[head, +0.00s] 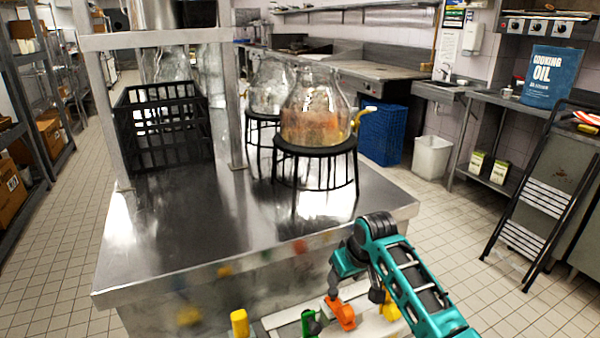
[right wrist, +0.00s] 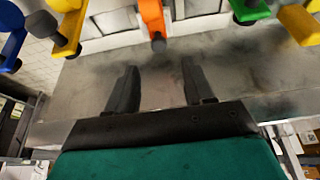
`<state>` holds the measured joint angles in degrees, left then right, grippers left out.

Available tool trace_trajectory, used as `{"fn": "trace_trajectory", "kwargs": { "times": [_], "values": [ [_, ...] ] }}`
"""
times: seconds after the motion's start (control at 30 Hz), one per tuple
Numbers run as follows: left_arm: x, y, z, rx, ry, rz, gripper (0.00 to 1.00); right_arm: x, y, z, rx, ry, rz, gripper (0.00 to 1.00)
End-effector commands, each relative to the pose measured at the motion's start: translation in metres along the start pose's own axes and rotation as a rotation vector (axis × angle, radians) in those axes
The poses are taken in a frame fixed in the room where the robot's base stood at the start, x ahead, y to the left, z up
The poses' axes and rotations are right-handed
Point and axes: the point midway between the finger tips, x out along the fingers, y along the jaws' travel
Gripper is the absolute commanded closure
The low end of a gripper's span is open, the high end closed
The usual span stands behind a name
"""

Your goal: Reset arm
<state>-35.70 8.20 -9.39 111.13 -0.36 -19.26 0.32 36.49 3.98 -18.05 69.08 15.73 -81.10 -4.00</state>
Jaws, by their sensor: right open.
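My right arm comes in from the right in the head view. Its gripper (head: 334,286) hangs low at the table's front edge, close to an orange handle-like piece (head: 341,314). In the right wrist view my right gripper (right wrist: 158,82) has its two dark fingers spread apart, with nothing between them. The orange piece (right wrist: 153,20) is beyond the fingertips there, apart from them. My left gripper is in neither view.
A steel table (head: 185,235) bears a black crate (head: 165,125) and glass jars on black stands (head: 315,150). A green piece (head: 311,323) and yellow pieces (head: 240,323) sit along the table's front. The table's front left top is clear. A step ladder (head: 545,195) stands right.

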Motion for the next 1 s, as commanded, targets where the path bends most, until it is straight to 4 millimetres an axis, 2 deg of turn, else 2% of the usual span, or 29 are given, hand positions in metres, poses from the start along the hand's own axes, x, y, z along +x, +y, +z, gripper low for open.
{"fn": "trace_trajectory", "kwargs": {
  "times": [0.2, 0.3, 0.43, 0.57, 0.7, 0.8, 1.0],
  "values": [
    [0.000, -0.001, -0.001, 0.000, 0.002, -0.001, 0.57, 0.044, -0.013, 0.065, 0.035, 0.102, 0.003, 0.48],
    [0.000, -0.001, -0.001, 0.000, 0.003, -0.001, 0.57, 0.057, -0.020, 0.100, 0.051, 0.171, 0.013, 0.48],
    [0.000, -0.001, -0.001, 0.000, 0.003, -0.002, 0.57, 0.063, -0.029, 0.146, 0.072, 0.259, 0.029, 0.48],
    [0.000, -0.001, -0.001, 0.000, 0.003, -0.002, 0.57, 0.057, -0.038, 0.192, 0.089, 0.345, 0.047, 0.48],
    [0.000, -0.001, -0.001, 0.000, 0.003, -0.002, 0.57, 0.039, -0.047, 0.236, 0.095, 0.436, 0.070, 0.48],
    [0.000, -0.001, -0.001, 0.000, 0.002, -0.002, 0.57, 0.022, -0.053, 0.262, 0.096, 0.492, 0.083, 0.48],
    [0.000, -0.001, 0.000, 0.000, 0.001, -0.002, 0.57, -0.005, -0.060, 0.288, 0.092, 0.565, 0.099, 0.48]
  ]
}}
